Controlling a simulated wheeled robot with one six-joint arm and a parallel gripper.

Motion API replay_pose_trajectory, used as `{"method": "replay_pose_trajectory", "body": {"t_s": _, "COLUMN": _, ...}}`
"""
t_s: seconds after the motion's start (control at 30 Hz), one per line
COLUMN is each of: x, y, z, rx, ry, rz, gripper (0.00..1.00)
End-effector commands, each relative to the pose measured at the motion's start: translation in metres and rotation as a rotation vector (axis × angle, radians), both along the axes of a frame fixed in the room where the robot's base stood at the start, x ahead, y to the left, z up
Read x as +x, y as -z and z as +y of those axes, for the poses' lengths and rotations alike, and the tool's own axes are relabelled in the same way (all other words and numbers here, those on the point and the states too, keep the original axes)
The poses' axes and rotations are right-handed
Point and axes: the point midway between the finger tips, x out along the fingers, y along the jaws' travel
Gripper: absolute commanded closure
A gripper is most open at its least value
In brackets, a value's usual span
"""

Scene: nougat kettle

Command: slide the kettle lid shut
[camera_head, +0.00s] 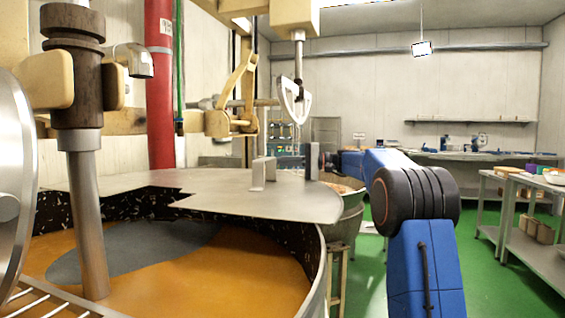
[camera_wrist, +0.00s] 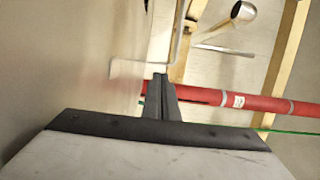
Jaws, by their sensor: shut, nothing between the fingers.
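The kettle lid (camera_head: 215,186) is a flat grey metal plate with a stepped cutout at its near left side. It covers the far part of the kettle (camera_head: 322,262); the near part is open and shows an orange mass. A small upright metal handle (camera_head: 258,176) stands on the lid. My gripper (camera_head: 281,161) is shut and empty, just above the lid and to the right of the handle. In the wrist view my shut dark fingers (camera_wrist: 160,78) point at the pale handle (camera_wrist: 130,69), their tips close to it; I cannot tell whether they touch. The lid (camera_wrist: 50,60) fills the left side there.
A stirring shaft (camera_head: 90,215) stands in the orange mass at left. A white hook (camera_head: 294,100) hangs above the lid. A red pipe (camera_head: 159,85) rises behind. A wooden stool (camera_head: 340,262) stands right of the kettle, and steel tables (camera_head: 530,225) stand far right. Green floor between is clear.

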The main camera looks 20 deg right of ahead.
Motion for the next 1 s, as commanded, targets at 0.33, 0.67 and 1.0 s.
{"method": "replay_pose_trajectory", "body": {"t_s": 0.33, "x": -0.006, "y": 0.0, "z": 0.004, "rx": 0.0, "ry": 0.0, "rz": 0.0, "gripper": 1.0}}
{"method": "replay_pose_trajectory", "body": {"t_s": 0.67, "x": -0.011, "y": -0.001, "z": 0.008, "rx": 0.0, "ry": -0.001, "rz": -0.001, "gripper": 1.0}}
{"method": "replay_pose_trajectory", "body": {"t_s": 1.0, "x": -0.063, "y": -0.002, "z": 0.045, "rx": 0.0, "ry": -0.004, "rz": -0.001, "gripper": 1.0}}
